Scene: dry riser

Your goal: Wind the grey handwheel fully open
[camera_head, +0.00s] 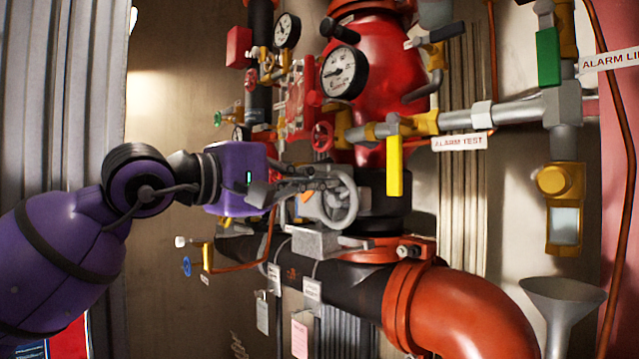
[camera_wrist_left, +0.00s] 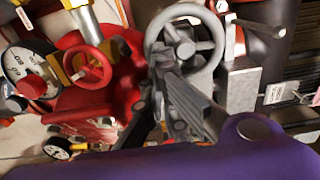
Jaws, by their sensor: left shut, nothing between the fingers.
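The grey handwheel (camera_head: 341,201) is at the middle of the head view, in front of the dark pipe below the red valve body. In the left wrist view the grey handwheel (camera_wrist_left: 186,42) shows at the top centre, with its rim and spokes clear. My left gripper (camera_head: 318,180) reaches in from the left, its fingers shut with nothing between them. The fingertips are at the wheel's left upper side; whether they touch the rim I cannot tell. In the wrist view my left gripper (camera_wrist_left: 165,60) overlaps the wheel's lower left rim. My right gripper is not in view.
A red handwheel (camera_head: 323,136) sits just above my gripper. A yellow lever (camera_head: 395,165) hangs right of the grey wheel. Pressure gauges (camera_head: 344,72) are above. An orange pipe elbow (camera_head: 455,310) and a grey funnel (camera_head: 563,295) stand at lower right.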

